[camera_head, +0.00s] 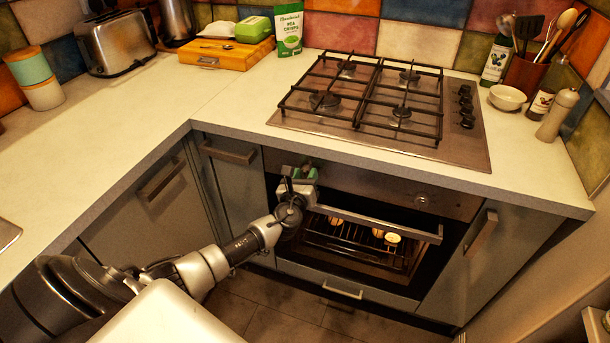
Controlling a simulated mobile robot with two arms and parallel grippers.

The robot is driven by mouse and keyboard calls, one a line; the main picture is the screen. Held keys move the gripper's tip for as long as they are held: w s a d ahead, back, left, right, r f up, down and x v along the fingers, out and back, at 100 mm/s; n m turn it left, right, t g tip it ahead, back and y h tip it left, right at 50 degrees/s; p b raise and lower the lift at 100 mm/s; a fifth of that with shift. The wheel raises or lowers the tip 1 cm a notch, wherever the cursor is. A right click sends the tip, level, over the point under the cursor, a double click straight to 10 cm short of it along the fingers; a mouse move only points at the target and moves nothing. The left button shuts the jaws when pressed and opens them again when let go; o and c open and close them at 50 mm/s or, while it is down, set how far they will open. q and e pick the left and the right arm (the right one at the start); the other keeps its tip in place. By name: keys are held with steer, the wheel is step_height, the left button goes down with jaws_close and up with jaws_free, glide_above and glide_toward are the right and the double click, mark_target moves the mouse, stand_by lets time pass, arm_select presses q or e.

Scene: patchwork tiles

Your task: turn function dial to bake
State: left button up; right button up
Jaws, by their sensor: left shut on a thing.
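The oven (350,262) is built in below the counter, with a control panel (375,187) along its top. One round dial (422,199) shows at the right of the panel. My left gripper (306,172) is at the left part of the panel, shut on what appears to be the function dial. The gripper hides that dial, so its setting cannot be read. My right gripper is not in view.
The oven door handle (385,226) runs just below the panel, close to my left gripper. The oven is lit, with a few round items on its rack. A gas hob (385,100) sits above. Cabinet handles stick out on both sides.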

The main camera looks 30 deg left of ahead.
arm_select(q)
steer(key=shift+f, duration=0.15)
stand_by(0.4)
steer(key=o, duration=0.9)
steer(key=v, duration=1.1)
steer(key=shift+w, duration=0.1)
